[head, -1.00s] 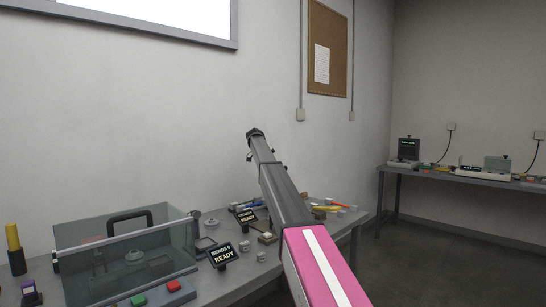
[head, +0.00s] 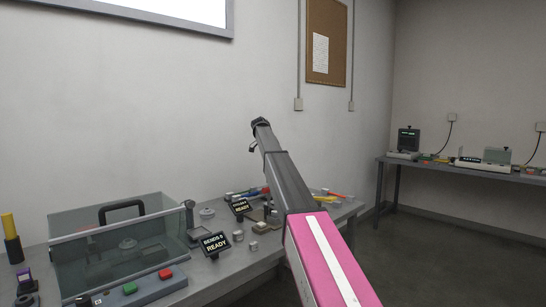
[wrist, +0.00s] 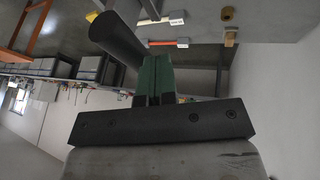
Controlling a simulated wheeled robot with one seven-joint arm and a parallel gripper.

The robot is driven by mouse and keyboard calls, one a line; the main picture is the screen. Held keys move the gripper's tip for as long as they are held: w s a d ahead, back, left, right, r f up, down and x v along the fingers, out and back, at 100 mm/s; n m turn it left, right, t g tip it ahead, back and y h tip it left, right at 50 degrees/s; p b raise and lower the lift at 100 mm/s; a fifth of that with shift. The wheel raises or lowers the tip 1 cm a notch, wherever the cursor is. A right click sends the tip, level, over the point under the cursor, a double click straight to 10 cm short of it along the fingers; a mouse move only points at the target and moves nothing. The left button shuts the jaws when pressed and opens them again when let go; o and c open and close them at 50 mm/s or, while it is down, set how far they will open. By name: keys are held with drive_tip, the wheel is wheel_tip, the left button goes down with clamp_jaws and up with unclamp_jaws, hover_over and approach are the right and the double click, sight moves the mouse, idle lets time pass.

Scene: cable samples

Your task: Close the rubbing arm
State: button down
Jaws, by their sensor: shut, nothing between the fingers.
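In the wrist view my gripper (wrist: 157,62) is shut, its green fingers together with nothing between them. In the head view my arm reaches up over the bench, and I cannot make out the fingers. I cannot clearly make out the rubbing arm. A small tester with a display reading READY (head: 240,206) stands on the bench left of my arm, and my arm hides part of the bench there. A second READY display (head: 215,245) stands nearer, with small grey blocks beside it.
A clear-walled box with a black handle (head: 122,208) stands on the bench at left, with a panel of green and red buttons (head: 150,284) in front. A yellow-topped post (head: 9,226) is at far left. Another bench (head: 440,168) with devices stands at right. Floor between is clear.

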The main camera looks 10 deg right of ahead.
drive_tip(key=s+d+f+m+t+y, duration=0.1)
drive_tip(key=s+d+f+t+y, duration=0.1)
drive_tip(key=s+d+t, duration=0.3)
drive_tip(key=s+d+f+m+t+y, duration=0.15)
drive_tip(key=s+d, duration=0.25)
drive_tip(key=s, duration=0.4)
drive_tip(key=s+d+f+t+y, duration=0.2)
drive_tip(key=f, duration=0.5)
drive_tip(key=s+d+f+t+y, duration=0.1)
drive_tip(key=s+d+f+t, duration=0.1)
drive_tip(key=f, duration=0.5)
drive_tip(key=shift+s+y, duration=0.35)
drive_tip(key=shift+s, duration=0.3)
drive_tip(key=shift+d+f, duration=0.1)
